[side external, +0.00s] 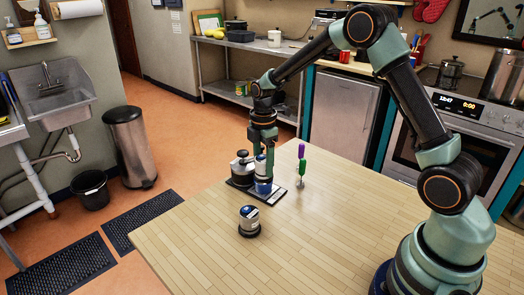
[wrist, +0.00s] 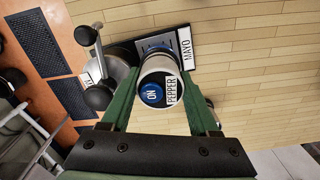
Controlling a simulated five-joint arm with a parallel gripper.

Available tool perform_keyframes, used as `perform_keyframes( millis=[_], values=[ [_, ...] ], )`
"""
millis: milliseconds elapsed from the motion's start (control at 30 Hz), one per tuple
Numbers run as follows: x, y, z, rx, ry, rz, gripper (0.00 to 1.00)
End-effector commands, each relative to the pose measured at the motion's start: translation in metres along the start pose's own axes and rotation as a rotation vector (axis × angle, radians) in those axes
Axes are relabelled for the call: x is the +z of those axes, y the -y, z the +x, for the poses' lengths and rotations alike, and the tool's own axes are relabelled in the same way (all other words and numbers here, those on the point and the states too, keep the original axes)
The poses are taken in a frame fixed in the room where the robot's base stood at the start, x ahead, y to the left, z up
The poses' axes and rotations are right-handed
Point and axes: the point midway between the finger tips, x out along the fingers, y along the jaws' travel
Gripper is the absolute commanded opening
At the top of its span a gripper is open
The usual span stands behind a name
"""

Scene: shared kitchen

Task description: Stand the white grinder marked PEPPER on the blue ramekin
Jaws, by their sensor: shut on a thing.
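The white grinder marked PEPPER (wrist: 160,85) is between my gripper's fingers, its blue ON top facing the wrist camera. My gripper (side external: 262,158) is shut on it over the dark tray (side external: 276,198). The grinder (side external: 260,168) looks upright in the side view. The blue ramekin (side external: 263,187) is directly below it on the tray; only a blue rim of the ramekin (wrist: 152,47) shows past the grinder in the wrist view. I cannot tell whether the grinder's base touches the ramekin.
A metal pot with a crank and black knobs (side external: 241,168) stands close left on the tray. A white MAYO label (wrist: 185,48) lies at the tray's edge. Another white-and-blue grinder-like item (side external: 249,220) stands nearer the front. Green and purple handles (side external: 301,166) stand to the right. The table's right is clear.

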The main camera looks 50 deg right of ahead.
Motion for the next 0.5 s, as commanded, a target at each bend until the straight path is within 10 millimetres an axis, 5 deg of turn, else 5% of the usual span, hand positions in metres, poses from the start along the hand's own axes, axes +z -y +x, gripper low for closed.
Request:
perform_keyframes(
  millis=[500],
  values=[
    [-0.0001, -0.0005, 0.0028, 0.002, 0.000, 0.000, 0.00]
  ],
)
